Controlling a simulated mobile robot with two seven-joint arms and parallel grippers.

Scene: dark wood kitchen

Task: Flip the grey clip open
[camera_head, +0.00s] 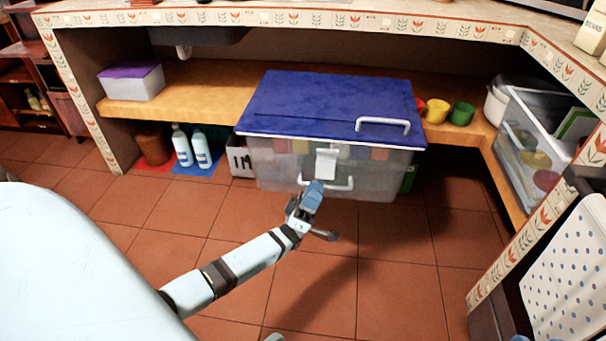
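A large clear box (270,172) with a blue lid (310,103) stands on the low wooden shelf and juts out over its front edge. A light grey clip (326,163) sits at the middle of the box's front, just under the lid edge. The lid lies flat on the box. My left gripper (314,186) is just below the clip, in front of the box's lower white handle (342,183). I cannot tell whether it touches either one, or how far its fingers are apart. My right gripper does not show.
A smaller box with a purple lid (131,72) stands left on the shelf. Yellow (437,110) and green cups (462,113) and a clear bin (530,150) are at right. White bottles (201,150) stand on the floor under the shelf. The tiled floor in front is clear.

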